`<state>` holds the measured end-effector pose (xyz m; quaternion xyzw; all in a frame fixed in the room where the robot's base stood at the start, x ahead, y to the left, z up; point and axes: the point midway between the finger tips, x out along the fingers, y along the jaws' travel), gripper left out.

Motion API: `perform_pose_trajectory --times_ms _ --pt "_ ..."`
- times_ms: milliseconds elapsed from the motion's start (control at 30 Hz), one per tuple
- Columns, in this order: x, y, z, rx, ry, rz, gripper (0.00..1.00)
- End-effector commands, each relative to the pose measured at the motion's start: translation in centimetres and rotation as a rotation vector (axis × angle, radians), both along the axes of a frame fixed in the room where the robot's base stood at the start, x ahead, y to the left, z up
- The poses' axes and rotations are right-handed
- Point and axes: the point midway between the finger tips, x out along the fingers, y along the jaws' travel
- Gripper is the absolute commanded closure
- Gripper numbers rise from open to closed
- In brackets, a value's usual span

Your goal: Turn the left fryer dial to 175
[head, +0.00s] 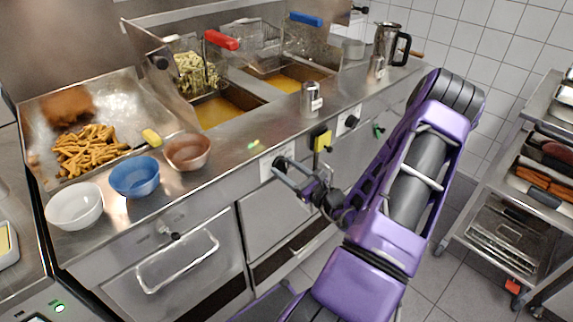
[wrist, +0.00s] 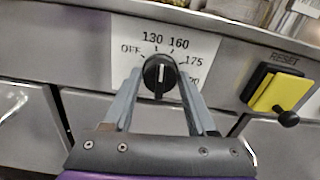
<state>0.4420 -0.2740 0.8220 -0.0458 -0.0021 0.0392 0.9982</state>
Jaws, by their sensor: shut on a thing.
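The left fryer dial (wrist: 158,76) is a round black knob with a white pointer line, on a white plate (wrist: 205,45) marked OFF, 130, 160, 175 and a partly hidden higher number. In the wrist view the pointer stands nearly straight up, close to the 130 mark and left of 160 and 175. My gripper (wrist: 160,80) has one finger on each side of the knob and is shut on it. In the head view my gripper (head: 290,172) is at the fryer front, over the left plate (head: 268,168), and mostly hides the knob.
A yellow RESET switch (wrist: 281,92) sits right of the dial; it also shows in the head view (head: 321,140). A second dial (head: 351,121) is farther right. Bowls, including a blue one (head: 135,176), stand on the counter above. A rack (head: 520,190) stands at right.

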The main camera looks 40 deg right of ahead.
Motion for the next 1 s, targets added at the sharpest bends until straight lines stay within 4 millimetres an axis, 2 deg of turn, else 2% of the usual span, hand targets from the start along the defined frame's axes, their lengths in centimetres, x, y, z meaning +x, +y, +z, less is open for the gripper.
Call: perform_pose_trajectory --times_ms 1000 --pt "-0.07 0.19 0.17 0.927 0.075 -0.001 0.98"
